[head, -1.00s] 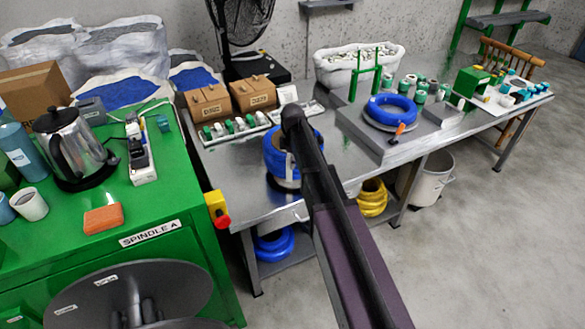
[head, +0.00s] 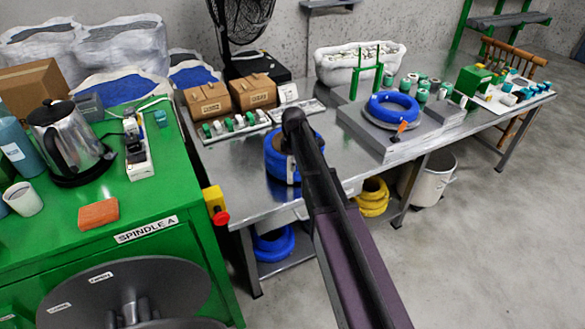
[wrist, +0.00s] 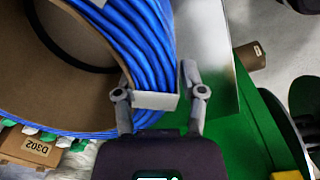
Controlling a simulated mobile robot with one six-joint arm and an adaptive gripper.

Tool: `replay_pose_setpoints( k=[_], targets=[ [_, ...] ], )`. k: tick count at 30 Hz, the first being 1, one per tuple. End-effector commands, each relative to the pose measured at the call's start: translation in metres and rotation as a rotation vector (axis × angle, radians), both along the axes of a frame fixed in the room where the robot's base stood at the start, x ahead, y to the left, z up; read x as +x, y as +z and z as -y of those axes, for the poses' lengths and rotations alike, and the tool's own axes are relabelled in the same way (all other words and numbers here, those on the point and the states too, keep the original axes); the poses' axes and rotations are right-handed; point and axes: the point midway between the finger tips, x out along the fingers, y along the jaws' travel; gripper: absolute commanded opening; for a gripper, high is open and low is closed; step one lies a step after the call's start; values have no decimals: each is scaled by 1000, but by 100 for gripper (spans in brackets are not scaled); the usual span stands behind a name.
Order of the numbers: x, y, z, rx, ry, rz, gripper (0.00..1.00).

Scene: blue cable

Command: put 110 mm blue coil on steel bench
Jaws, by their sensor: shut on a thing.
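A blue coil (head: 278,163) is partly hidden behind my arm in the head view, over or on the front left of the steel bench (head: 232,168). I cannot tell whether it touches the top. In the wrist view the coil (wrist: 145,40) shows several blue turns around a brown core. My gripper (wrist: 157,92) is shut on its near edge, with a pale band between the fingers. Another blue coil (head: 380,105) lies on a grey raised block at the bench's right half.
Cartons (head: 209,101), a tray of small spools (head: 238,122) and a white bin (head: 352,66) stand at the back. The green cabinet (head: 135,205) with a red-and-yellow stop button (head: 216,203) is left. Bare steel lies right of my arm. Yellow coils (head: 373,197) sit below.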

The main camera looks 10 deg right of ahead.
Motion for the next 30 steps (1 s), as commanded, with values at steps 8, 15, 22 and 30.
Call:
replay_pose_setpoints(
  k=[8, 15, 22, 30],
  targets=[
    [0, -7, 0, 0, 0, 2, 0],
    [0, -7, 1, 0, -1, 2, 0],
    [0, -9, 1, 0, -1, 0, 77],
    [0, -9, 1, 0, -1, 0, 88]
  ],
)
